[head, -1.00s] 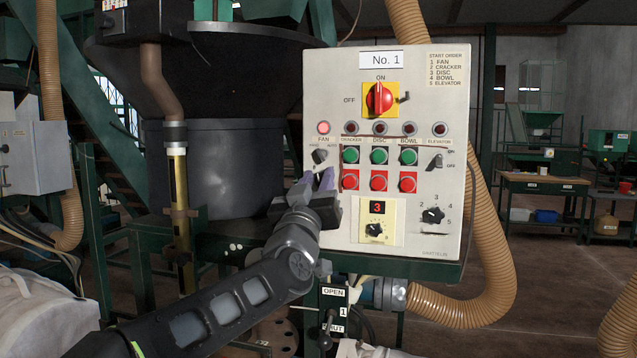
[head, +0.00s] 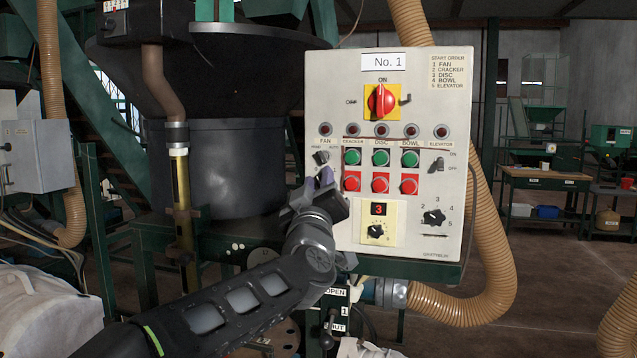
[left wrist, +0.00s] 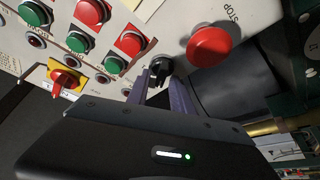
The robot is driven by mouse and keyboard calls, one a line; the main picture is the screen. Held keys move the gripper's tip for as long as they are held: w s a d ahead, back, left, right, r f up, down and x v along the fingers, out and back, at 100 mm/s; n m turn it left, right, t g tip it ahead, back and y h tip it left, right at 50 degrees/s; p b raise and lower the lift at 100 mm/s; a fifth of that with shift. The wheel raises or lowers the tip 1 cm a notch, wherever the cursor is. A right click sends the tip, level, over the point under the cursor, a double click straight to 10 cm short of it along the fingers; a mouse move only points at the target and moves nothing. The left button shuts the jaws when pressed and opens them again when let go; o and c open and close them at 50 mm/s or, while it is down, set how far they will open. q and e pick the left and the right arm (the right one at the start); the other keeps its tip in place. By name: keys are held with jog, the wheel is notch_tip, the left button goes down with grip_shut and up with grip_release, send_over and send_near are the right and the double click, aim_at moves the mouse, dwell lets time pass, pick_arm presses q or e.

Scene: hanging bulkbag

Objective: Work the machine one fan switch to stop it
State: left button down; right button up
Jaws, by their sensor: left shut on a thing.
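The machine one control panel (head: 455,100) is a pale box labelled "No. 1". Its fan switch (head: 321,157) is a small black knob at the left under the "FAN" label; it also shows in the left wrist view (left wrist: 160,68). The fan lamp (head: 325,130) above it is dark. My left gripper (head: 322,180) is at the panel's lower left, its purple fingers reaching up to the switch. In the left wrist view my left gripper (left wrist: 162,85) is shut on the black knob. The knob's exact pointing is hard to read. My right gripper is not in view.
A red STOP button (left wrist: 212,47) sits close beside the switch in the left wrist view. Green and red buttons (head: 381,158) and a red main switch (head: 381,101) are to the right. A dark hopper (head: 225,165) stands left of the panel, a ribbed hose (head: 490,230) right.

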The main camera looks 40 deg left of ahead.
pick_arm(q)
jog(key=c, duration=1.5)
grip_release()
jog(key=b+v, duration=0.1)
jog(key=v, duration=0.6)
jog(key=shift+s+d+f, duration=0.2)
jog(key=shift+s+f, duration=0.05)
jog(key=shift+s, duration=0.05)
jog(key=shift+w, duration=0.1)
